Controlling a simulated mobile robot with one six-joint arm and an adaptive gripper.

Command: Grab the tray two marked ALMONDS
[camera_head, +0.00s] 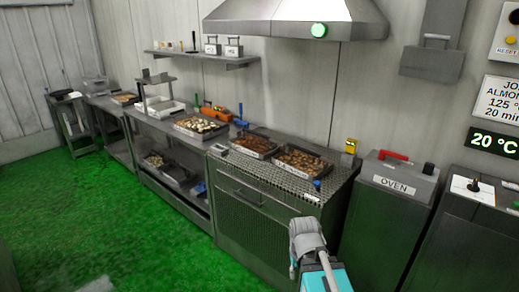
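Two dark trays of brown nuts stand side by side on the perforated counter top: a left one (253,145) and a right one (302,162). A third tray (200,127) with paler nuts stands further left on the steel bench. Any lettering on the trays is too small to read, so I cannot tell which one is marked ALMONDS. The grey-white end of my arm, with my gripper (306,238), is in front of the counter, below and apart from the right tray. Its fingers cannot be made out.
A box marked OVEN (394,189) stands right of the counter, with a red handle (394,156) on top. A yellow device (350,146) stands behind the right tray. A range hood (300,18) hangs above. The green floor (110,220) is open at left.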

